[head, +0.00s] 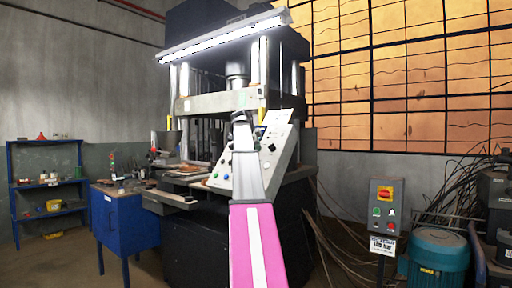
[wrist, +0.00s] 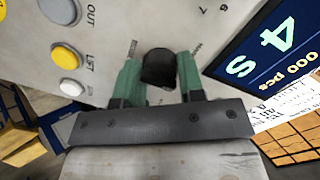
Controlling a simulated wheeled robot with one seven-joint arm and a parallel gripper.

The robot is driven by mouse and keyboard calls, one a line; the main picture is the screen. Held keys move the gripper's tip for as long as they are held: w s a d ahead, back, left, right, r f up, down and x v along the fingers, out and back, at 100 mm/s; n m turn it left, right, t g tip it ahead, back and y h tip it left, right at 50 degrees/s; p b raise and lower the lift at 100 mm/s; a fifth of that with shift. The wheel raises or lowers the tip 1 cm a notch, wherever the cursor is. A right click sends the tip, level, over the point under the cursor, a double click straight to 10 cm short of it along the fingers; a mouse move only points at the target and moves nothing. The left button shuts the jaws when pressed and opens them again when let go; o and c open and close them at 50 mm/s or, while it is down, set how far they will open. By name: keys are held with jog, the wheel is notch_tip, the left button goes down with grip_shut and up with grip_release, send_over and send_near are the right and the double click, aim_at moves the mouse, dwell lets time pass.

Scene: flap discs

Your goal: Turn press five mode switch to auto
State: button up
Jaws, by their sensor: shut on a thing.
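The press control panel (head: 280,152) is a sloped light-grey box on the front of the press, partly hidden by my arm in the head view. In the wrist view, a black rotary knob (wrist: 159,69) on the panel sits between the two green fingers of my gripper (wrist: 159,82). The fingers are closed around the knob. Small lettering lies around the knob, partly covered by the fingers. I cannot tell from the picture which mode the knob points to.
A blue display (wrist: 270,45) shows a 4 or similar digit. In the head view, a separate control box (head: 384,206) and a teal motor (head: 437,258) stand right.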

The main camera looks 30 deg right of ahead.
jog(key=shift+r, duration=0.1)
jog(key=o, duration=0.6)
jog(key=shift+o, duration=0.2)
jog(key=shift+a, duration=0.1)
jog(key=v, duration=1)
jog(key=shift+a+r, duration=0.2)
jog(key=shift+r, duration=0.1)
jog(key=shift+s, duration=0.15)
